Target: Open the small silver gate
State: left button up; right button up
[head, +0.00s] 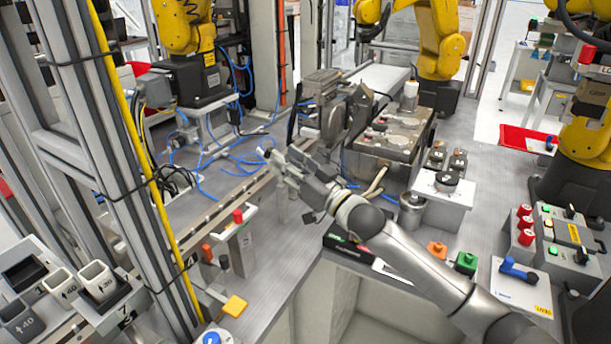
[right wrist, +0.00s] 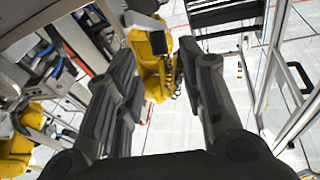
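My right gripper (head: 283,165) reaches in from the lower right in the head view, over the grey bench. In the right wrist view its two dark fingers (right wrist: 160,85) are spread well apart with nothing between them. A grey metal fixture (head: 324,82) with plates stands beyond the gripper, at the back middle of the bench. I cannot tell for sure which part is the small silver gate. The gripper looks apart from the fixture. My left gripper is not in view.
Blue hoses (head: 240,170) lie loose left of the gripper. A metal post with a yellow cable (head: 148,165) stands at left. A silver canister (head: 411,212) and a white block with a black knob (head: 446,182) stand at right. Yellow robot arms (head: 437,40) stand behind.

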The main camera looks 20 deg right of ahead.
jog(key=v, duration=0.6)
jog(key=shift+s, duration=0.15)
